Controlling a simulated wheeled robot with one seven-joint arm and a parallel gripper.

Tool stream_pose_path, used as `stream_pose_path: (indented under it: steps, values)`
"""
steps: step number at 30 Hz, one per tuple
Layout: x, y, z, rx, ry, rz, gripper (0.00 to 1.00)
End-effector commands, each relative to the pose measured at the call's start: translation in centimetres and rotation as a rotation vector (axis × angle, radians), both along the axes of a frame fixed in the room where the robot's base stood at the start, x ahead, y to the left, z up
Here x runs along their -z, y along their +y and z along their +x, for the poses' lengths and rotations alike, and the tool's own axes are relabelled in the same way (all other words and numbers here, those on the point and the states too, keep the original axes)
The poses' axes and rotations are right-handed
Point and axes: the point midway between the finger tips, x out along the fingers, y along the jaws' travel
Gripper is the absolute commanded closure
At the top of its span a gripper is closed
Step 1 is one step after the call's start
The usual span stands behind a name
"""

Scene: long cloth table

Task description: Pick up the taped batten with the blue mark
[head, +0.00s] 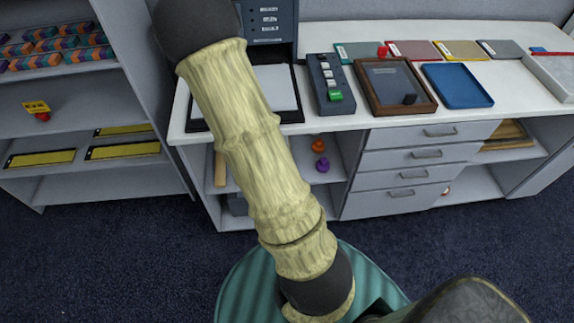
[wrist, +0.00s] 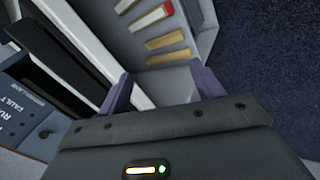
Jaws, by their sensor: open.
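One batten (wrist: 150,19) has a red end; a middle batten (wrist: 166,40) and a near batten (wrist: 169,57) are plain tan. I see no blue mark on any of them, so I cannot tell which is the taped one with that mark. My gripper (wrist: 160,84) is open, and the battens show beyond its fingertips with nothing between the fingers. In the head view a tan batten (head: 220,168) shows in the bay under the table, left of my arm. My gripper is not visible there.
The white table top (wrist: 88,42) edge runs close along the left of the wrist view. In the head view the table carries a wooden tray (head: 365,108), a blue tray (head: 457,104) and a button box (head: 322,101). Drawers (head: 395,186) stand right of the open bay.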

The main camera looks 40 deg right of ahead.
Motion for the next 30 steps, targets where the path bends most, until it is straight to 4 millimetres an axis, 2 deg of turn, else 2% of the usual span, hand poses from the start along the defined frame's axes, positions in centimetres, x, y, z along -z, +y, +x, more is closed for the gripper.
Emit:
stream_pose_path:
  steps: [1,3,9,15,24,27,30]
  values:
    - [3.9,-1.1,-0.1,-0.047,0.011,-0.061,0.34]
    - [6.7,-2.5,0.0,-0.121,0.018,-0.153,0.34]
    - [14.0,-6.5,-0.2,-0.346,0.062,-0.436,0.34]
    - [20.6,-9.8,-0.9,-0.592,0.142,-0.739,0.34]
    - [28.8,-12.7,-2.0,-1.000,0.305,-1.212,0.34]
    - [30.5,-12.9,-2.2,-1.114,0.348,-1.341,0.34]
    - [31.1,-12.9,-2.4,-1.186,0.376,-1.424,0.34]
